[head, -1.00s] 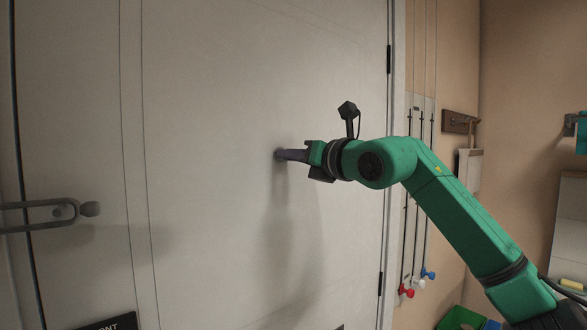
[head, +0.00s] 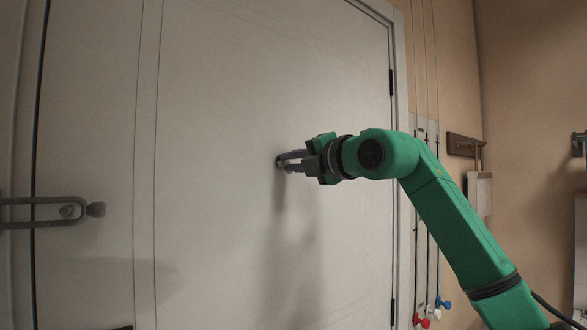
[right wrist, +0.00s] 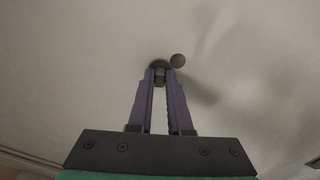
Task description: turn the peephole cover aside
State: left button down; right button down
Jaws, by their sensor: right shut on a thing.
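The peephole cover (right wrist: 160,76) is a small dark grey fitting on the pale door (head: 220,90). In the right wrist view, part of it sits between the purple fingertips of my right gripper (right wrist: 160,73). In the head view my right gripper (head: 281,163) reaches in from the right and is shut on the cover at the door face. The fingers hide part of the cover, and I cannot tell how far it is turned. My left gripper is out of view.
Hinges (head: 391,83) line the door's right edge. Rods with coloured ends (head: 443,303) hang on the wall to the right. The door face around the gripper is clear.

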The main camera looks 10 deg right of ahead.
jog(key=shift+r+m, duration=0.15)
jog(key=shift+m, duration=0.25)
jog(key=c, duration=0.8)
grip_release()
jog(key=shift+c, duration=0.2)
jog(key=shift+s+d+b, duration=0.1)
jog(key=shift+s+b, duration=0.15)
jog(key=shift+b, duration=0.15)
jog(key=b+v, duration=0.5)
jog(key=v, duration=0.9)
jog(key=shift+b, duration=0.3)
